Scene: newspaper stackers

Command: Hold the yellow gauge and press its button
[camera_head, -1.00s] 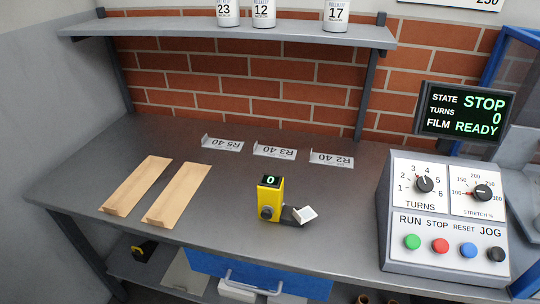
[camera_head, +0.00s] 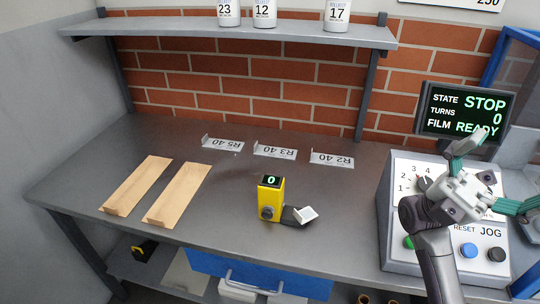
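The yellow gauge (camera_head: 271,203) stands upright on the grey bench, its small top display reading 0. My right gripper (camera_head: 494,170) is in front of the control box at the right, well apart from the gauge. Its green-tipped fingers are spread wide and hold nothing. My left gripper is not in view.
The control box (camera_head: 400,245) stands at the right under a screen (camera_head: 465,112) reading STOP, 0, READY. Two cardboard strips (camera_head: 178,194) lie at the left. Label holders (camera_head: 274,152) line the back.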

